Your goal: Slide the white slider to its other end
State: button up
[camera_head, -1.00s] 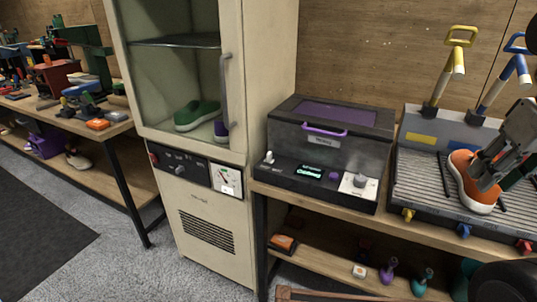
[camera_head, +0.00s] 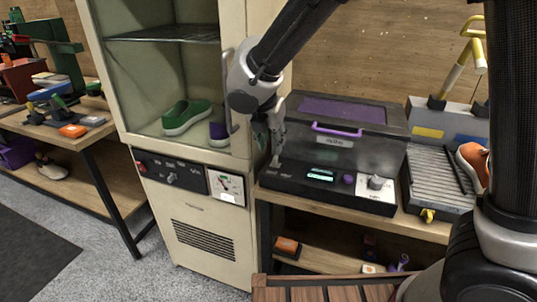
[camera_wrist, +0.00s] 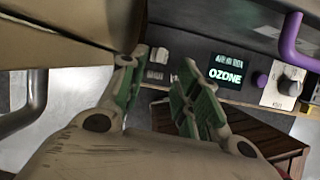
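The white slider (camera_wrist: 158,56) is a small pale block on the dark control panel (camera_head: 320,182) of the purple-trimmed box, left of the lit display (camera_wrist: 227,70). In the wrist view it shows beyond and between my fingers. My gripper (camera_wrist: 158,82) is open with nothing between its green-padded fingers. In the head view my gripper (camera_head: 276,150) points down over the left end of the panel and largely hides the slider there. I cannot tell whether a finger touches it.
The box's purple handle (camera_head: 337,130) and white-plated knob (camera_head: 376,184) lie to the right. The cabinet's vertical handle (camera_head: 230,92) is close on the left. An orange sneaker (camera_head: 474,165) sits on the ribbed tray (camera_head: 437,180). A slatted wooden surface (camera_head: 320,291) is in front.

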aim_at(275, 157)
jog(key=shift+n, duration=0.3)
jog(key=x, duration=0.8)
jog(key=shift+s, duration=0.1)
grip_shut()
